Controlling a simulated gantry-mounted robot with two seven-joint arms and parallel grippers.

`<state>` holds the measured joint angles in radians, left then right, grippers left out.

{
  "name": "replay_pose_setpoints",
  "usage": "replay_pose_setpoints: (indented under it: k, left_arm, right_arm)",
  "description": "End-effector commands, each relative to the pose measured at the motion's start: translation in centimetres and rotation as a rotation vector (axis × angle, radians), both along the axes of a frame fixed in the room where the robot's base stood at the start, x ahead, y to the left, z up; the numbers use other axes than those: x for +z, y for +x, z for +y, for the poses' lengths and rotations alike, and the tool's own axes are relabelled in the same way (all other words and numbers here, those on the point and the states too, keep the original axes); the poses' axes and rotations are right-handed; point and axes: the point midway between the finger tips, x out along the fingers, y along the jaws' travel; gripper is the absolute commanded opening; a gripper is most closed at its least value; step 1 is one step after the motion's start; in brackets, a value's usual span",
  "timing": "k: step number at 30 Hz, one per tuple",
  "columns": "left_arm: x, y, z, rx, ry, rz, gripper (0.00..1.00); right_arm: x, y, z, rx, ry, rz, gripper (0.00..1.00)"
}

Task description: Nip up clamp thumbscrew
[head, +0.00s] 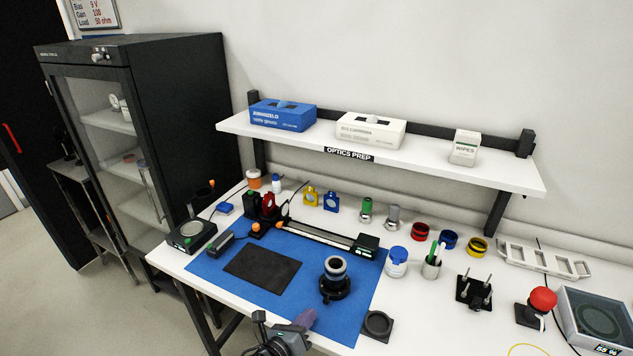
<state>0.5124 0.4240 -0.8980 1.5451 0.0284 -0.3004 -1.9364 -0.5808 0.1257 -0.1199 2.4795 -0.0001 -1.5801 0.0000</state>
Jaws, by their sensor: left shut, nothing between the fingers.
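My left gripper (303,318) is at the bottom edge, in front of the blue mat (345,325). Its fingers are shut with nothing between them. A black round mount with a pale ring on top (336,278) stands upright on the mat, just beyond and right of the gripper, apart from it. A black rail (318,232) lies along the mat's back edge. At its left end are a red-ringed holder (268,205) and a small orange knob (255,227). I cannot tell which part is the clamp thumbscrew. My right gripper is out of view.
A dark flat pad (262,266) lies on the mat. A black square dish (377,325) sits at the mat's right corner. A shelf (400,160) overhangs the back.

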Motion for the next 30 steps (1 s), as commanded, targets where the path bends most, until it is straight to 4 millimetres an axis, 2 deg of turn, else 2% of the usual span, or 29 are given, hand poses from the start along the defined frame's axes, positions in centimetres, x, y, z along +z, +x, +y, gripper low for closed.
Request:
replay_pose_setpoints:
  k: [9,15,30]
  left_arm:
    - [-0.2,3.2,-1.5,0.001,-0.001,-0.002,0.0]
    - [-0.2,4.5,-2.1,0.002,-0.002,0.001,0.0]
    - [0.0,5.0,-2.3,0.001,-0.001,0.001,0.0]
  right_arm:
    - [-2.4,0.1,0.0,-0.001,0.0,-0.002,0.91]
    - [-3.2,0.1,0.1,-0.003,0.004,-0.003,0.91]
    - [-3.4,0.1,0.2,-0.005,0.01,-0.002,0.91]
